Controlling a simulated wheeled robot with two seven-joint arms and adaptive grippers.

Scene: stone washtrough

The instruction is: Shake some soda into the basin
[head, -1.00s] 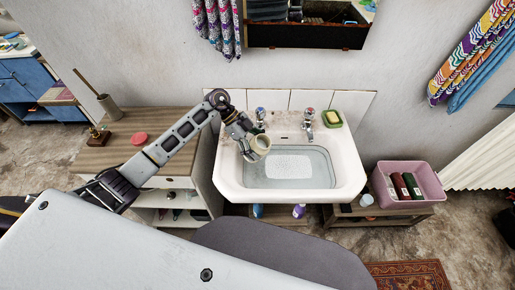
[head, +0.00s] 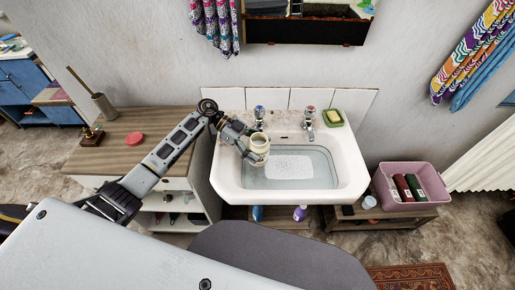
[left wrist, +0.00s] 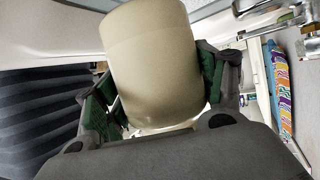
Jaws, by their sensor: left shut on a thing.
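My left gripper (head: 246,149) is shut on a cream-coloured jar (head: 259,144) and holds it over the left part of the white basin (head: 352,178). The jar stands nearly upright, its open mouth facing up. In the left wrist view the jar (left wrist: 152,62) sits between the two green-padded fingers (left wrist: 152,92). What is inside the jar cannot be made out. The basin holds clear water over a pale, speckled patch on its floor. My right gripper is not in view.
Two taps (head: 308,118) stand at the basin's back edge, with a yellow sponge in a green dish (head: 332,118) to their right. A wooden-topped cabinet (head: 112,155) is on the left. A pink crate (head: 434,181) with bottles stands on the right.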

